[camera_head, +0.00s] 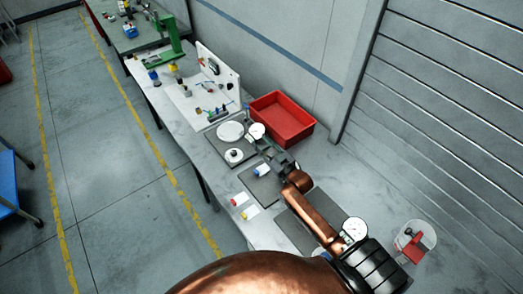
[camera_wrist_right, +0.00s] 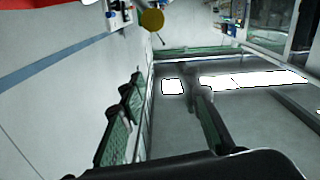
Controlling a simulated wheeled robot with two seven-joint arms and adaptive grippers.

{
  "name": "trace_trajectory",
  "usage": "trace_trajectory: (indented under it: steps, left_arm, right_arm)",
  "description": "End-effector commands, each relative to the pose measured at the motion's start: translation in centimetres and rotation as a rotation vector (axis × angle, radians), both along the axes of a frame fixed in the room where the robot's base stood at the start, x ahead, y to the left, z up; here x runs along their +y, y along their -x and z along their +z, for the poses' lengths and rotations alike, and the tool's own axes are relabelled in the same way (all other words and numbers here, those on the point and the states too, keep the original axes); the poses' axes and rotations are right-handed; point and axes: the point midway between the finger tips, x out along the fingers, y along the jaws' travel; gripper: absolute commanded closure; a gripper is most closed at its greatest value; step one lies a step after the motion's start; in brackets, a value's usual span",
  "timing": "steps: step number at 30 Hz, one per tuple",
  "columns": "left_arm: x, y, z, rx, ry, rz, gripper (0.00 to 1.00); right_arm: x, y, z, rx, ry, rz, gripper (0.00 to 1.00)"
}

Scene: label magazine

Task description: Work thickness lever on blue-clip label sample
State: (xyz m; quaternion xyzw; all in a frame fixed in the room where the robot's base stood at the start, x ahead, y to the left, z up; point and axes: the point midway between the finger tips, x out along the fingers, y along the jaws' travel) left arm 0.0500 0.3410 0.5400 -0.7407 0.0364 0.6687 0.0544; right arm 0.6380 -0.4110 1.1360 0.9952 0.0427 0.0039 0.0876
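My right gripper (camera_head: 268,150) reaches over the table beside a white round dial (camera_head: 257,130), perhaps the thickness gauge; I cannot tell whether they touch. Its lever cannot be made out. In the right wrist view the two green-padded fingers (camera_wrist_right: 165,120) stand apart with nothing visible between them. A small white-and-blue item (camera_head: 262,170) lies on a dark mat just below the gripper; it may be the blue-clip label sample, but is too small to be sure. My left gripper is not in view.
A red bin (camera_head: 283,119) stands behind the gripper. A white disc (camera_head: 230,131) and a smaller round piece (camera_head: 234,155) are on a dark plate to the left. A red-ended roll (camera_head: 238,201) lies near the front edge. A second dial (camera_head: 355,229) and a white bucket (camera_head: 402,240) are at right.

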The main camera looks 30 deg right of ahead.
Motion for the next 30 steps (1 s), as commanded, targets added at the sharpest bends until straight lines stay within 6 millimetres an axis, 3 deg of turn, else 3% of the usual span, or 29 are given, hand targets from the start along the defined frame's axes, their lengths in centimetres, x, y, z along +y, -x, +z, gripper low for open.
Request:
trace_trajectory:
  steps: [3, 7, 16, 20, 23, 28, 30]
  left_arm:
    - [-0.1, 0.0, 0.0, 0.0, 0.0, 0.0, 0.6]
    - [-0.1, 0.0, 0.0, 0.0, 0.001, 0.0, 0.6]
    - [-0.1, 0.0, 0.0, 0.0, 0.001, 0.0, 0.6]
    - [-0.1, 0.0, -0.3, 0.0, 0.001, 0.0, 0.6]
    - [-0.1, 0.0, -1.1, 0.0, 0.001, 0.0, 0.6]
    - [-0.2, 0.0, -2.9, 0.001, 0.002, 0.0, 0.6]
    - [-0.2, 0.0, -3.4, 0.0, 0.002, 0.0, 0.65]
  right_arm:
    - [0.0, 0.0, 1.9, -0.002, 0.001, 0.0, 0.7]
    - [0.0, 0.0, 3.0, 0.0, 0.0, 0.0, 0.7]
    - [0.0, 0.0, 3.3, 0.001, 0.0, -0.001, 0.7]
    - [0.5, -0.3, 3.2, 0.011, -0.036, 0.013, 0.77]
    - [3.0, -1.2, 2.6, 0.061, -0.19, 0.07, 0.84]
    - [10.6, -2.2, 0.8, 0.251, -0.572, 0.231, 0.96]
    - [13.4, -1.9, 0.4, 0.334, -0.689, 0.285, 1.0]
